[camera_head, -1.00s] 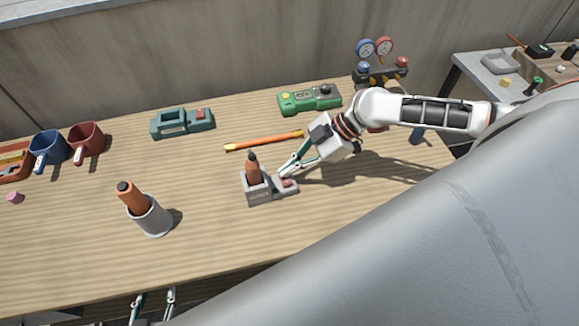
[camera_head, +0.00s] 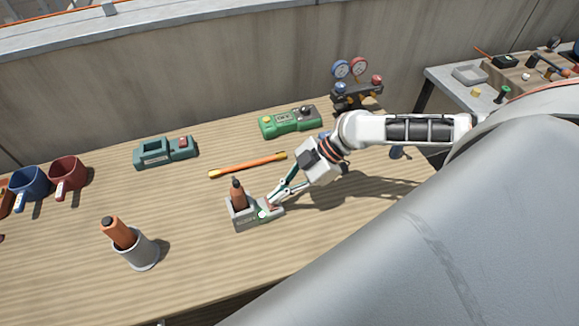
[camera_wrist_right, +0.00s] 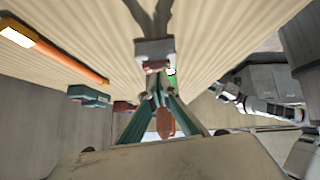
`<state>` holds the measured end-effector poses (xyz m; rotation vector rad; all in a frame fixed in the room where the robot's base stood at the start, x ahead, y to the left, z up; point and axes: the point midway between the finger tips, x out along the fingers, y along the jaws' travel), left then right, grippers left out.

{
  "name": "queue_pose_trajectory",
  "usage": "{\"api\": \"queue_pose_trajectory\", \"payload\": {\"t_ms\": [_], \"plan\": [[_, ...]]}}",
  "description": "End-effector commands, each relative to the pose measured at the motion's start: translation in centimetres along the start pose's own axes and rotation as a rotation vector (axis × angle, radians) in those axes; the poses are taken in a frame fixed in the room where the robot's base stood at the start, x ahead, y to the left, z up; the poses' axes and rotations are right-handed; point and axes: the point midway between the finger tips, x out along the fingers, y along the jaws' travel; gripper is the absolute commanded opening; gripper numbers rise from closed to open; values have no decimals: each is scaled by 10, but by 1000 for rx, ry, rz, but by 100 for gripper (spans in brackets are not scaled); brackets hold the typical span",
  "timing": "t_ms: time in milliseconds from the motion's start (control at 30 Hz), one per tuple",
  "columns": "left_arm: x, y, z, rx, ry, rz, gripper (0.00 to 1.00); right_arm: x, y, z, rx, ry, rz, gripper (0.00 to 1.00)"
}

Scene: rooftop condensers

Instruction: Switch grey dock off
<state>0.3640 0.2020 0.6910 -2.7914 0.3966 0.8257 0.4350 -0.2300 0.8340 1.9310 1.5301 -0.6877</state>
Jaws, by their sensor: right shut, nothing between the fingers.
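The grey dock (camera_head: 243,223) stands on the wooden table with a brown-orange handheld tool (camera_head: 238,195) upright in its socket. Its low right part carries a red switch (camera_head: 272,209), partly hidden by my fingertips. My right gripper (camera_head: 268,203) is shut and empty, its tips down at the switch, touching it or nearly so. In the right wrist view its fingers (camera_wrist_right: 159,82) converge by a grey block with red on it, seemingly the dock (camera_wrist_right: 154,48). The switch's position cannot be told. Only a sliver of my left gripper (camera_head: 161,322) shows at the bottom edge.
Behind the dock lie an orange stick (camera_head: 248,165), a teal device with red switch (camera_head: 165,152) and a green device (camera_head: 290,121). A grey cup (camera_head: 142,253) holding another orange tool stands front left. Mugs (camera_head: 68,178) are far left; a gauge set (camera_head: 357,95) is at the back.

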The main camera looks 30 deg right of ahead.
Motion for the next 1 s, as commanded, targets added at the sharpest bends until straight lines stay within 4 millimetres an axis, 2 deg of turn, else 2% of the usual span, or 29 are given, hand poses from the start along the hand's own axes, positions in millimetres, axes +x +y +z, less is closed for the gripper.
{"api": "queue_pose_trajectory", "payload": {"t_ms": [500,733,1000], "plan": [[0,0,-1,-1,2,0,40,-92,-1,2,1,-6,0,0],[0,0,-1,-1,2,0,40,-111,-1,0,1,-2,-1,0],[0,0,-1,-1,2,0,40,-113,0,0,0,-1,0,0]]}}
